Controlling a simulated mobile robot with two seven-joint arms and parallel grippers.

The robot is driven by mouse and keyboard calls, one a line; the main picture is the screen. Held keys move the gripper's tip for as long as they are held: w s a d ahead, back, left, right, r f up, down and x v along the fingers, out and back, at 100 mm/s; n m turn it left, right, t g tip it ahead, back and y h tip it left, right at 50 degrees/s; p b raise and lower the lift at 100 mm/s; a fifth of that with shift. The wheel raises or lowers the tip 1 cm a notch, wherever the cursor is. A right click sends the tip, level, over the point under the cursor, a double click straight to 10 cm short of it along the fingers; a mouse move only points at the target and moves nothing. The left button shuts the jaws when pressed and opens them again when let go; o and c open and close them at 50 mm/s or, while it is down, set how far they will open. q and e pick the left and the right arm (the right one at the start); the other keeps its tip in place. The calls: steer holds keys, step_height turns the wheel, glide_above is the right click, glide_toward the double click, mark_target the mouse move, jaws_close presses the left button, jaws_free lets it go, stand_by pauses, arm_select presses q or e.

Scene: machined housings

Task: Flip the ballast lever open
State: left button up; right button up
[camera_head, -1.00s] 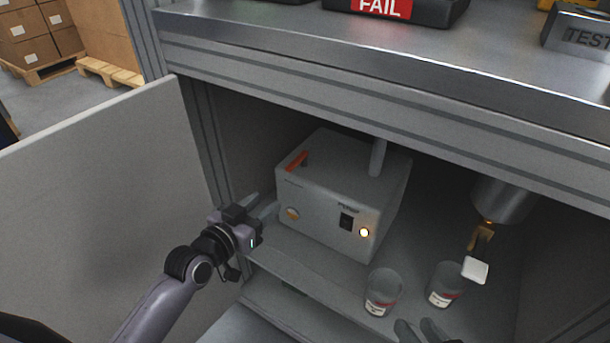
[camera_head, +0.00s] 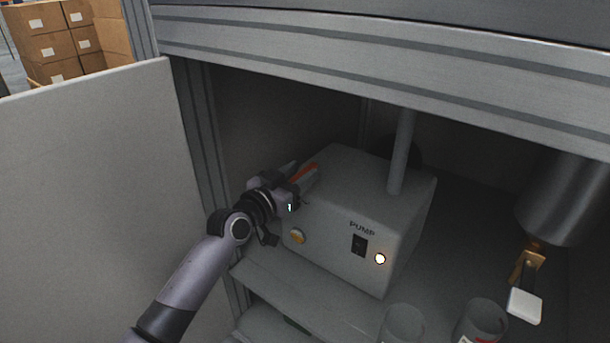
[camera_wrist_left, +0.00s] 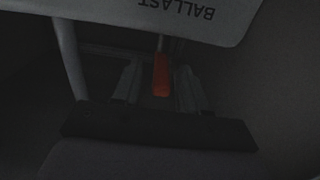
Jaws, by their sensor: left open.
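The orange-red ballast lever (camera_head: 305,172) is on the top left of the grey pump box (camera_head: 345,215) inside the cabinet. My left gripper (camera_head: 298,177) is at the lever, its fingers open and partly hiding it. In the left wrist view, the lever (camera_wrist_left: 161,75) lies between the two open fingers, with a gap on each side. The upside-down word BALLAST is on the pale panel (camera_wrist_left: 220,30) at the top of that dark view. My right gripper is not in view.
A grey pipe (camera_head: 402,155) rises from the box. Two cups (camera_head: 403,322) stand at the front right. A metal cylinder (camera_head: 565,200) hangs at the right. The cabinet door (camera_head: 90,190) stands open at the left, and the bench edge (camera_head: 400,75) runs above.

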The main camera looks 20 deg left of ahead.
arm_select(q)
steer(key=shift+b+x, duration=0.3)
steer(key=shift+x, duration=0.8)
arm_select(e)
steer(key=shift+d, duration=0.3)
arm_select(q)
jaws_close()
